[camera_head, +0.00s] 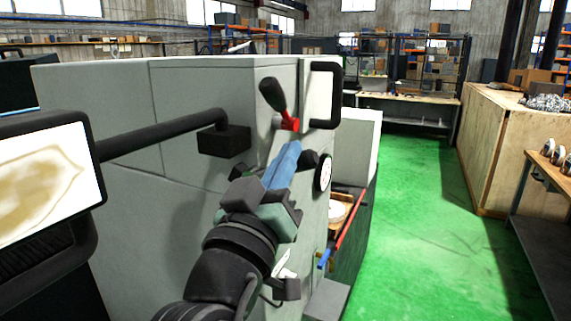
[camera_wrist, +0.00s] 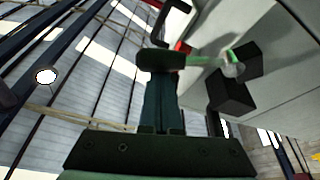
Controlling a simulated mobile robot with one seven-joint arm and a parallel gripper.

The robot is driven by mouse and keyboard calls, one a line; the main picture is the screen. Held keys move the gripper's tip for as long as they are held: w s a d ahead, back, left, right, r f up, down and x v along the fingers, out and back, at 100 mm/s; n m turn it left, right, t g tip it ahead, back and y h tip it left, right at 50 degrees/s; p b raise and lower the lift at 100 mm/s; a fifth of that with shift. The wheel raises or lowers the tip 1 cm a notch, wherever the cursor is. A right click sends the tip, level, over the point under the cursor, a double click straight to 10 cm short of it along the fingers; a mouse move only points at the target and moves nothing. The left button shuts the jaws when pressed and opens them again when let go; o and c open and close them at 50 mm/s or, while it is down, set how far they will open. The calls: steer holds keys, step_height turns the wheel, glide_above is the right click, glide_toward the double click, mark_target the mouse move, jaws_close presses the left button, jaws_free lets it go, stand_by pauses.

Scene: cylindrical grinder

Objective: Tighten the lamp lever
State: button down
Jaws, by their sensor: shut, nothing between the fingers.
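A lever with a black handle (camera_head: 272,95) and a red base (camera_head: 289,124) sits on the upper front corner of the light grey machine, tilted up and to the left. My gripper (camera_head: 292,148) has blue fingers, closed together and empty, with their tips just below the red base. In the wrist view, my gripper's fingers (camera_wrist: 160,82) point at the lever's black handle (camera_wrist: 160,60), which lies across in front of the tips; a bit of red (camera_wrist: 182,46) shows behind it. I cannot tell whether the tips touch the lever.
A black grab handle (camera_head: 338,95) stands close right of the lever. A black arm (camera_head: 160,135) runs from a block on the machine (camera_head: 90,90) to a screen-like panel (camera_head: 45,180) at left. A round dial (camera_head: 325,172) is right of my gripper. Green floor (camera_head: 410,220) is open at right.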

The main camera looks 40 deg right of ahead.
steer(key=shift+f+m+b, duration=0.3)
steer(key=shift+f+b, duration=0.05)
steer(key=shift+b, duration=0.15)
step_height(320, 180, down, 8)
steer(key=m+g+h+b, duration=0.1)
steer(key=m+g+b, duration=0.4)
steer(key=m+b, duration=0.8)
steer(key=b, duration=0.8)
steer(key=shift+s+d+r+g+h+b, duration=0.15)
steer(key=shift+s+r+g+h+b, duration=0.15)
steer(key=shift+h+b, duration=0.1)
